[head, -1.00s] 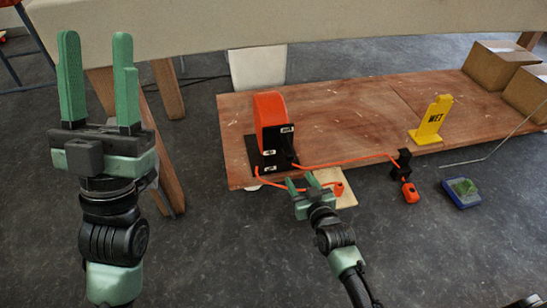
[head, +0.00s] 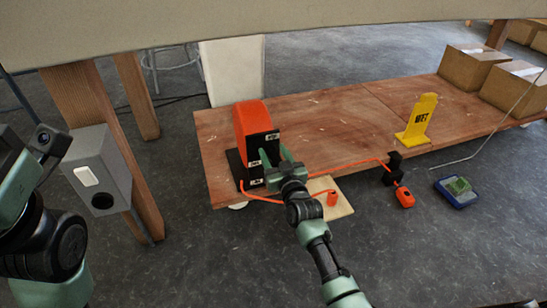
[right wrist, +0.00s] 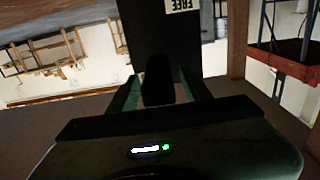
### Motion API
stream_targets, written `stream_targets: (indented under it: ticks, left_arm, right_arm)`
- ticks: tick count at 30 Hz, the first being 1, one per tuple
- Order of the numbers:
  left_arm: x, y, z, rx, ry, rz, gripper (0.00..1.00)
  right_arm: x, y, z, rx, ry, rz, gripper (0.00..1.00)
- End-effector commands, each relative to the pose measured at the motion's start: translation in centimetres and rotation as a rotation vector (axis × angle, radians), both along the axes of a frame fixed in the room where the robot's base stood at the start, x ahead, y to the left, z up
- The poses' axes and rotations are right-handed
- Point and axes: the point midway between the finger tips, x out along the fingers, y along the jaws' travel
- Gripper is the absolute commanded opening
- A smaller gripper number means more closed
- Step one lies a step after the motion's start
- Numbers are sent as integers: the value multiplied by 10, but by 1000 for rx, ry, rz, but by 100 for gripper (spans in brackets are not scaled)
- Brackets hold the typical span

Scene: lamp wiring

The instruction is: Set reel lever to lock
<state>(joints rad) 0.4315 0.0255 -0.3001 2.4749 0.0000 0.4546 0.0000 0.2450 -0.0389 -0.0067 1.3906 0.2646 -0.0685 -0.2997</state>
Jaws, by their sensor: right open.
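The orange reel (head: 250,117) stands upright in its black stand (head: 262,143) on the low wooden board. The stand's face bears small white labels. My right gripper (head: 272,158) is open at this face, its fingers pointing at it. In the right wrist view, a dark lever-like block (right wrist: 157,88) stands between the two green fingers; I cannot tell whether they touch it. A label reading FREE (right wrist: 182,4) is above it on the black plate. The lever is hidden by my gripper in the head view. My left arm shows at the left edge; its fingers are out of frame.
An orange cord (head: 345,168) runs from the reel to a black clip (head: 393,166). An orange plug (head: 404,197) hangs past the board's edge. A yellow WET sign (head: 418,120) and cardboard boxes (head: 470,70) stand farther right. A grey switch box (head: 95,170) is at left.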

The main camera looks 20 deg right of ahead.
Motion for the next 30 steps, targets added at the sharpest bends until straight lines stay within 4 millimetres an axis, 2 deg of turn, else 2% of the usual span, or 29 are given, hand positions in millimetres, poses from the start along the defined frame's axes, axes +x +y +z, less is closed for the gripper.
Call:
stream_targets:
  ticks: [8, 13, 14, 30]
  left_arm:
    - [-1, 0, 1, 0, -2, 0, 48]
    - [-1, 0, 1, 0, -2, 0, 48]
    - [-1, 0, 1, 0, -2, 0, 48]
    - [-1, 0, 1, 0, -2, 0, 48]
  right_arm:
    - [2, 0, 1, 0, 0, 0, 49]
    - [1, 0, 1, 0, 0, 0, 2]
    - [1, 0, 1, 0, 0, 0, 0]
    - [1, 0, 0, -1, 0, 0, 0]
